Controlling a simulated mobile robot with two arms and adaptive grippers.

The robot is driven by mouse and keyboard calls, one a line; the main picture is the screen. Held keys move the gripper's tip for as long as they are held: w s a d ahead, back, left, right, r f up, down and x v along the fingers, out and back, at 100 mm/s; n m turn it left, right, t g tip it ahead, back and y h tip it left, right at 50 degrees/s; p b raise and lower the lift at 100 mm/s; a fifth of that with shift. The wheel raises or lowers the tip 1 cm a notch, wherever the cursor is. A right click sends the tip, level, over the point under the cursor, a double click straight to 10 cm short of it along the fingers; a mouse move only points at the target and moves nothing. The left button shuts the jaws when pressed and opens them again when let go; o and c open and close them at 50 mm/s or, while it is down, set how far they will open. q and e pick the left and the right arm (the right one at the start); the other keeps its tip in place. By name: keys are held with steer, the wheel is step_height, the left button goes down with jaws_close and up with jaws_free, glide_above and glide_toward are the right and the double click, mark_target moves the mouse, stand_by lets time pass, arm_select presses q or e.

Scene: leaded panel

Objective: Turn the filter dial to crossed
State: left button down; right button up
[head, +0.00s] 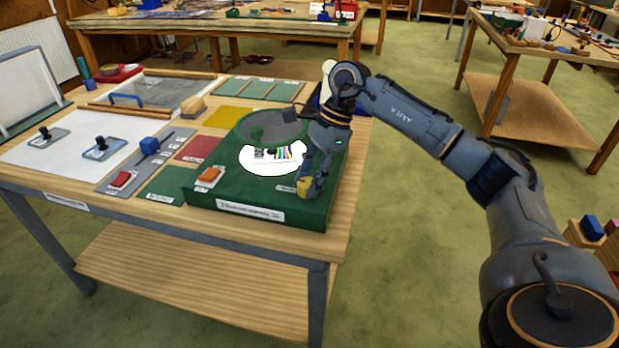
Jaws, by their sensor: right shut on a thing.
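The green box (250,190) stands at the right front of the wooden table. A yellow knob (303,188), which looks like the filter dial, is at the box's right front corner. My right gripper (308,178) reaches down from the right and is shut on this knob. The gripper partly hides the knob, and I cannot read its setting. My left gripper is not in view.
An orange switch (208,175) sits on the box's left front. To the left are a red sheet (198,148), a yellow sheet (228,116), a grey strip with a blue knob (150,146), and a white sheet with stamp-like tools. Open floor lies right of the table.

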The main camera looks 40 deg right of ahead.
steer(key=o, duration=1.2)
steer(key=shift+c, duration=0.2)
steer(key=v, duration=1.2)
steer(key=shift+a, duration=0.1)
